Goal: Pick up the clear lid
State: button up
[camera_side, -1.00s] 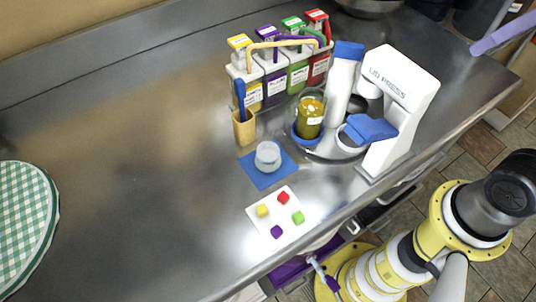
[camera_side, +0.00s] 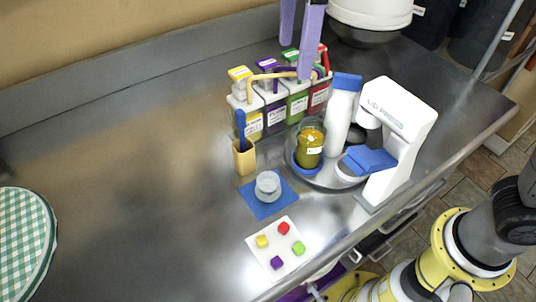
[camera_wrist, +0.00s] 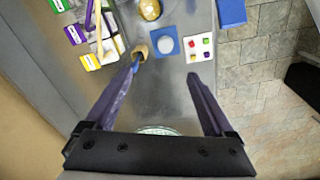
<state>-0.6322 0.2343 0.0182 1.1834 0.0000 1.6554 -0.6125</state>
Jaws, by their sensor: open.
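The clear lid (camera_side: 268,186) is a small round translucent piece lying on a blue square mat (camera_side: 262,208) on the steel counter. In the wrist view the lid (camera_wrist: 165,44) shows as a pale disc on the blue mat, ahead of the fingertips. My gripper (camera_side: 298,62) has purple fingers and appears at the top of the side view, in front of the row of labelled containers. It is high up and apart from the lid. In the wrist view my gripper (camera_wrist: 164,72) is spread wide with nothing between the fingers.
A white card (camera_side: 275,248) with coloured cubes lies near the lid. A tan cup (camera_side: 244,158) with a blue tool stands behind it. Labelled containers (camera_side: 272,112), a jar (camera_side: 310,148) and a white lid press (camera_side: 398,135) stand around. The counter's left is clear, except for a checkered cloth (camera_side: 22,240).

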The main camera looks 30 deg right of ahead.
jog(key=n, duration=0.2)
send_over(268, 180)
jog(key=f, duration=0.2)
notch_tip(268, 180, down, 21)
jog(key=shift+f, duration=2.95)
grip_shut()
